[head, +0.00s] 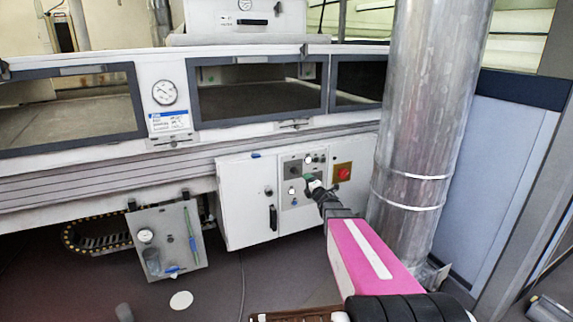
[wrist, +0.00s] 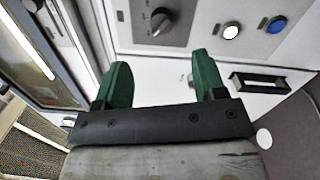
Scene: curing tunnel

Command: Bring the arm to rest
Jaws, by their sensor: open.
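My gripper (head: 311,181) is in front of the control panel (head: 291,164) on the white cabinet, at the end of my pink arm. In the wrist view my gripper (wrist: 161,78) shows two green fingers set wide apart, with nothing between them. Past the fingertips are a black rotary knob (wrist: 161,21), a white button (wrist: 231,31) and a blue button (wrist: 276,24). The fingers look apart from these controls, but the exact gap cannot be told.
A thick metal duct (head: 428,100) stands close to the right of my arm. The white cabinet (head: 244,195) has a black handle and a red switch (head: 342,172). A hanging plate (head: 168,240) with a gauge is at lower left. The windowed tunnel (head: 258,90) spans behind.

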